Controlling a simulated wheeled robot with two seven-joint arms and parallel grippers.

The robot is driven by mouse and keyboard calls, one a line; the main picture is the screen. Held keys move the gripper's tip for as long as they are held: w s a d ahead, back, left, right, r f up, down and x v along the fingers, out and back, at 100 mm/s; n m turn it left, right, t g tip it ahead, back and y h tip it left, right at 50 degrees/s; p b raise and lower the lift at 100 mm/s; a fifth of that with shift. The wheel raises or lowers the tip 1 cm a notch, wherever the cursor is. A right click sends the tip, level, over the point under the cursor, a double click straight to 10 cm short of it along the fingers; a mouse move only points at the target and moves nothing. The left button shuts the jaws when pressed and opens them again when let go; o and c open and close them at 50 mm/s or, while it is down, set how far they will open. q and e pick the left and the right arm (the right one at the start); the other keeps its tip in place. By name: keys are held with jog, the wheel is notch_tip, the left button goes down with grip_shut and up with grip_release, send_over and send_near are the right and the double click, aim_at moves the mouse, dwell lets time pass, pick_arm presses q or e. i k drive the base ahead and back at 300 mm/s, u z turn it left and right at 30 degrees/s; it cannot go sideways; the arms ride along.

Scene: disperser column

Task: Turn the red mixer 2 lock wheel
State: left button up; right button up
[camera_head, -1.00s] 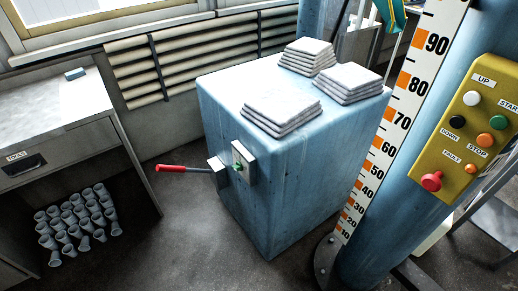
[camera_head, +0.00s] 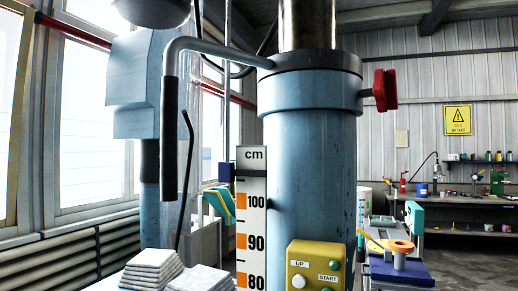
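A red lock wheel (camera_head: 384,90) sits on a short stub at the right side of the blue column collar (camera_head: 312,90), seen nearly edge-on. The blue column (camera_head: 312,180) stands upright in the middle of the head view, with a polished metal shaft rising from it. A grey bent handle with a black grip (camera_head: 169,135) reaches left from the collar. Neither of my grippers shows in the head view.
Stacked white bags (camera_head: 153,268) lie at lower left. A cluttered workbench (camera_head: 470,231) stands at the back right. The air right of the wheel is clear.

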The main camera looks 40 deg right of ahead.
aim_at(384, 89)
jog(key=z, duration=2.25)
